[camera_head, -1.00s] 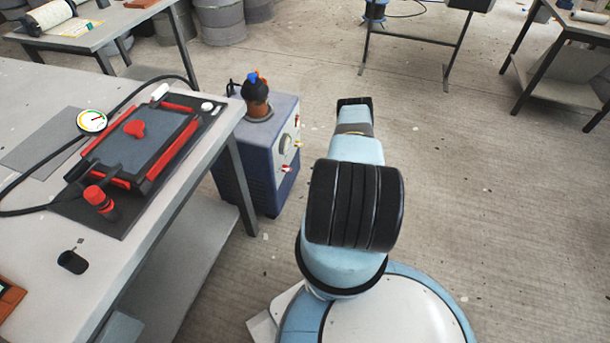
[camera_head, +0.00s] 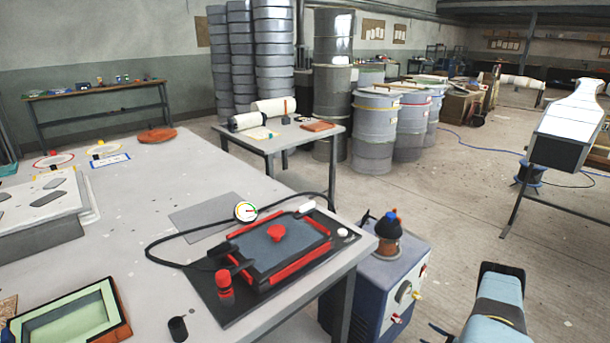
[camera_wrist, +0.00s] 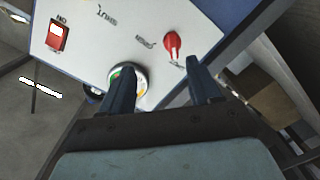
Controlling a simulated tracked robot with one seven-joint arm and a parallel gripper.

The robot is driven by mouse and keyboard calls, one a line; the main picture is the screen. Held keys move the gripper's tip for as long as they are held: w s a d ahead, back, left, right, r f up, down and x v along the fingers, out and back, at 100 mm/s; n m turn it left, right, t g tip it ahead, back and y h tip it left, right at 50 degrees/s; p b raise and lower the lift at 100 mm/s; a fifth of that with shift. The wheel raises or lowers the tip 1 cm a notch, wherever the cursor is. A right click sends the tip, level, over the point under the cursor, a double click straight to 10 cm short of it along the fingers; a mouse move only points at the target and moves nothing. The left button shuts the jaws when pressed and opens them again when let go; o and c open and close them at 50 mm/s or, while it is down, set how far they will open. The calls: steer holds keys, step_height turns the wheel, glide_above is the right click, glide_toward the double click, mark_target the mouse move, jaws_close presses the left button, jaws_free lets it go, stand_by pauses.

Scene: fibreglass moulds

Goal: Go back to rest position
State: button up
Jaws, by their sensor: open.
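My gripper (camera_wrist: 157,66) is open in the wrist view, with its two dark fingers apart and nothing between them. It faces the white control panel (camera_wrist: 90,35) of the blue pump unit. The panel bears a red valve handle (camera_wrist: 173,45) beside the right fingertip, a round gauge (camera_wrist: 128,80) partly behind the left finger, and a red switch (camera_wrist: 57,36) marked ON. I cannot tell whether the fingers touch the panel. In the head view, part of my blue arm (camera_head: 495,310) shows at the lower right, close beside the pump unit (camera_head: 365,290).
The near table (camera_head: 140,200) holds a red-framed mould (camera_head: 280,250) with a hose and gauge. A green-lined tray (camera_head: 70,320) lies at its front left. Grey drums (camera_head: 375,130) stand farther back. Open floor (camera_head: 450,200) lies right of the pump unit.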

steer(key=w+d+r+m+h, duration=0.1)
steer(key=w+d+r+h, duration=0.25)
steer(key=w+r, duration=0.85)
steer(key=w+d+r+m+h, duration=0.2)
steer(key=w+d+r+h, duration=0.15)
steer(key=w+r, duration=0.9)
steer(key=a+r+m+g+h, duration=0.1)
steer(key=a+r+m+h, duration=0.2)
steer(key=r, duration=1.4)
steer(key=a+r+m+g+h, duration=0.1)
steer(key=a+r+m+h, duration=0.15)
steer(key=r, duration=1.55)
steer(key=s+a+r+m+g+h, duration=0.1)
steer(key=s+a+r+m+g, duration=0.3)
steer(key=s+a+r, duration=1.35)
steer(key=s+a+m+y, duration=0.1)
steer(key=s+a, duration=0.4)
steer(key=s, duration=0.6)
steer(key=s+a+r+m+g+y, duration=0.1)
steer(key=s+a, duration=0.4)
steer(key=s, duration=0.6)
steer(key=s+a+r+m+g+y, duration=0.1)
steer(key=s+a, duration=0.4)
steer(key=s, duration=0.6)
steer(key=shift+m, duration=0.65)
